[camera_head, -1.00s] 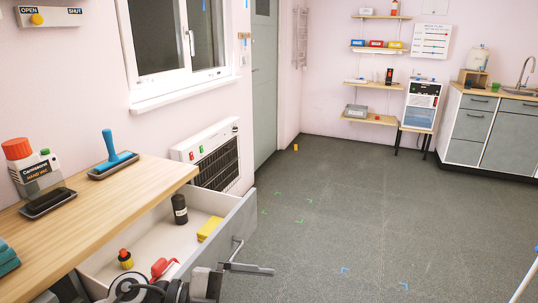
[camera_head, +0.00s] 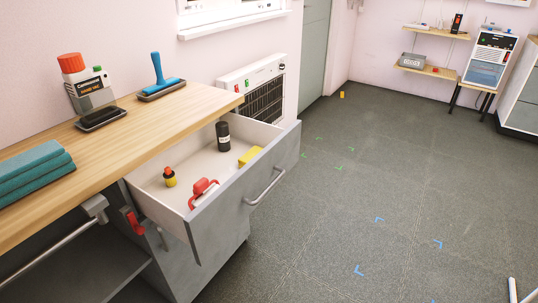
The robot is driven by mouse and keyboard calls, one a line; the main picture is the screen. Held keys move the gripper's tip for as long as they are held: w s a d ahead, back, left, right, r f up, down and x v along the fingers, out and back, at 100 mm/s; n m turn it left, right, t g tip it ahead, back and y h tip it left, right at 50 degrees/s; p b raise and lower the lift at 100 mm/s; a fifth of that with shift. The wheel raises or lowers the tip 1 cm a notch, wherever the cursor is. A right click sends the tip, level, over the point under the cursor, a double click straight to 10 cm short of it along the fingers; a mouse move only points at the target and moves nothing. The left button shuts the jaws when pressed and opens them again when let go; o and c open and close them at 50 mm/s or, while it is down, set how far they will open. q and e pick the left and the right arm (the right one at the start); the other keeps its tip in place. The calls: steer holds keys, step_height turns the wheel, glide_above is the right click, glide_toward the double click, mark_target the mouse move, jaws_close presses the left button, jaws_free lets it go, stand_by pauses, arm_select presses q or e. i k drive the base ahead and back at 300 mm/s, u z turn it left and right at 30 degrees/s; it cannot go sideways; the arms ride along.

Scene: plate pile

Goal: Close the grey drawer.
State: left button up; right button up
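The grey drawer (camera_head: 245,194) is pulled open under the wooden worktop, its metal bar handle (camera_head: 267,187) on the front panel. Inside lie a black bottle (camera_head: 223,136), a yellow block (camera_head: 250,156), a small yellow and black item with a red top (camera_head: 169,177) and a red item (camera_head: 202,190). Neither of my grippers shows clearly in the head view now. A small pale and blue piece at the lower right edge cannot be made out.
A heater (camera_head: 257,88) stands behind the drawer. The floor (camera_head: 345,190) right of the drawer is clear, with coloured corner marks.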

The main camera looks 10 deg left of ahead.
mark_target(205, 228)
steer(key=k, duration=0.5)
steer(key=u, duration=1.95)
steer(key=i, duration=0.6)
steer(key=z, duration=1.05)
